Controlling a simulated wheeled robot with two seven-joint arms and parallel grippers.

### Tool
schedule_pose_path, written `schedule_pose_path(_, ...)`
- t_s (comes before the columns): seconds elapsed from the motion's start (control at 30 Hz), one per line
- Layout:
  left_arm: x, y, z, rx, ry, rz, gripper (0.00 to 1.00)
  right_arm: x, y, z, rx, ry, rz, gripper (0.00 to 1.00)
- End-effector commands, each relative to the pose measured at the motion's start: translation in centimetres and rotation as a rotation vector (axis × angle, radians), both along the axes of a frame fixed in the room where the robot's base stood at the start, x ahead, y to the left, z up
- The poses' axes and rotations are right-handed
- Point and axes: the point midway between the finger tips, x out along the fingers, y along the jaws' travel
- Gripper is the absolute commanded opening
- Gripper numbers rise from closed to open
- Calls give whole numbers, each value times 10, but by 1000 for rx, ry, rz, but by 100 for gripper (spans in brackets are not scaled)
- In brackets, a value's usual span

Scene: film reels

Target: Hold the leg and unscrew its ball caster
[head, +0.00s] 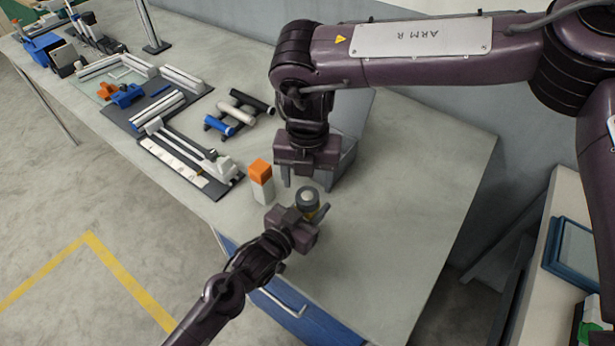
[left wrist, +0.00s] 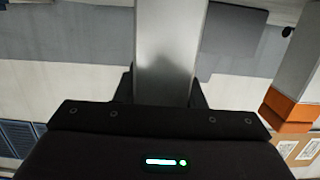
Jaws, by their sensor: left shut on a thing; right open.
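My left gripper (head: 306,215) is shut on the leg, a grey metal post that shows between its fingers in the left wrist view (left wrist: 168,50). In the head view the leg stands end-up, with the round grey ball caster (head: 307,197) at its upper end and a yellowish band just below. Most of the leg is hidden by the left gripper in the head view. My right gripper (head: 307,180) points down, open, its fingers just above and behind the caster. I cannot tell whether they touch it. The caster is not in the left wrist view.
A white block with an orange top (head: 260,180) stands close to the left of both grippers. A grey case (head: 347,160) is behind the right gripper. Dark trays with parts (head: 160,150) lie farther left. The bench (head: 420,200) is clear to the right.

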Motion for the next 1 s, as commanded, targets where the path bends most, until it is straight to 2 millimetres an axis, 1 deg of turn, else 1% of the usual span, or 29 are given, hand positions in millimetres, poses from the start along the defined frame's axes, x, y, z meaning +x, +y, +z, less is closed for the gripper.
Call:
schedule_pose_path(0.2, 0, 0, 1, -1, -2, 0, 0, 0, 1, 19, 3, -1, -318, 62)
schedule_pose_path(0.3, 0, 0, 1, -1, -2, 0, 0, 0, 0, 25, 2, 0, -421, 62)
schedule_pose_path(0.4, 0, 0, 1, -1, -2, 0, 0, 0, 0, 24, 1, 0, -473, 62)
schedule_pose_path(0.47, 0, 0, 1, -1, -2, 0, 0, 0, 0, 19, 0, 1, -482, 62)
schedule_pose_path(0.53, 0, 0, 1, -1, -2, 0, 0, -1, 0, 10, 0, 2, -483, 62)
schedule_pose_path(0.8, 0, 0, 1, -1, -2, 0, 0, -1, 0, -32, 0, 2, -481, 62)
schedule_pose_path(0.9, 0, 0, 1, -1, -2, 0, 0, 0, 0, -43, 1, 1, -480, 62)
schedule_pose_path(1.0, 0, 0, 1, -1, -2, 0, 0, 0, 0, -49, 1, 1, -480, 62)
